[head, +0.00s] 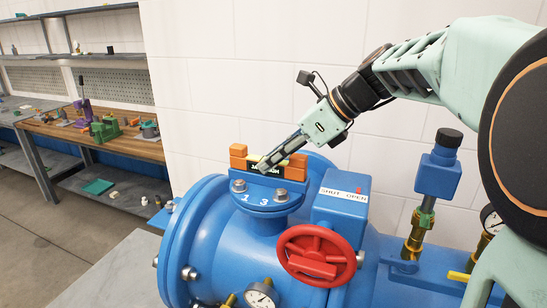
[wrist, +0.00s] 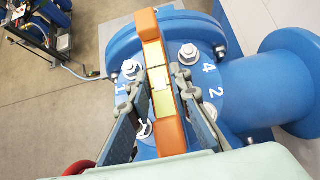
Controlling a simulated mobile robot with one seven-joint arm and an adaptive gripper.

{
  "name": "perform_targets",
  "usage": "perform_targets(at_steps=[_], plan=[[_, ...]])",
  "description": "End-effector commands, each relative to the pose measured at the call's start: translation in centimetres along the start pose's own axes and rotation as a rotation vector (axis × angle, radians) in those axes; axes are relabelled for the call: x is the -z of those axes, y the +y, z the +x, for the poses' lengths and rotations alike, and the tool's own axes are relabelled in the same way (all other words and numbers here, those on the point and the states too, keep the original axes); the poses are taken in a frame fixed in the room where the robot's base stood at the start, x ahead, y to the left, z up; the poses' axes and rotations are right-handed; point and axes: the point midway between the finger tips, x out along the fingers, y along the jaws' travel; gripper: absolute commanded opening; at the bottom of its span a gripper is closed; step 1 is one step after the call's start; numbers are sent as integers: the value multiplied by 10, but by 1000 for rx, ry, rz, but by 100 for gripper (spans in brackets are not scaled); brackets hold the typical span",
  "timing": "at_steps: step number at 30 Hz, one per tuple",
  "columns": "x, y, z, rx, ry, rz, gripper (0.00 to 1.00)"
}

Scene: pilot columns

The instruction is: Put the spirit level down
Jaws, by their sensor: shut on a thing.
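The spirit level is a long orange bar with a yellow middle part and a small pale vial. In the head view its orange end (head: 238,156) shows above the top of the blue flange (head: 262,200). In the wrist view the level (wrist: 163,104) runs lengthwise across the numbered, bolted flange face (wrist: 195,30). My gripper (head: 268,163) has its dark fingers around the level's middle; in the wrist view the fingers (wrist: 160,76) lie on its two sides. I cannot tell whether the level touches the flange. A black lettered label shows on its side.
Several bolts stand up around the flange, one (wrist: 191,52) right of the level. A red handwheel (head: 319,256), a blue box marked SHUT OPEN (head: 341,204) and gauges (head: 261,295) are close by. A cluttered workbench (head: 60,130) stands at the left.

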Motion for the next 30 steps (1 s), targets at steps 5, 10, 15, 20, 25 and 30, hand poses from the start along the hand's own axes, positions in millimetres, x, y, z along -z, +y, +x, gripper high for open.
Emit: perform_targets(at_steps=[5,10,15,20,25,30], plan=[[-1,0,0,1,-1,-1,0],[1,0,2,0,0,0,26],[1,0,1,0,0,0,36],[1,0,1,1,0,0,36],[-1,-1,-9,4,-1,-1,36],[-1,-2,-41,6,0,0,36]])
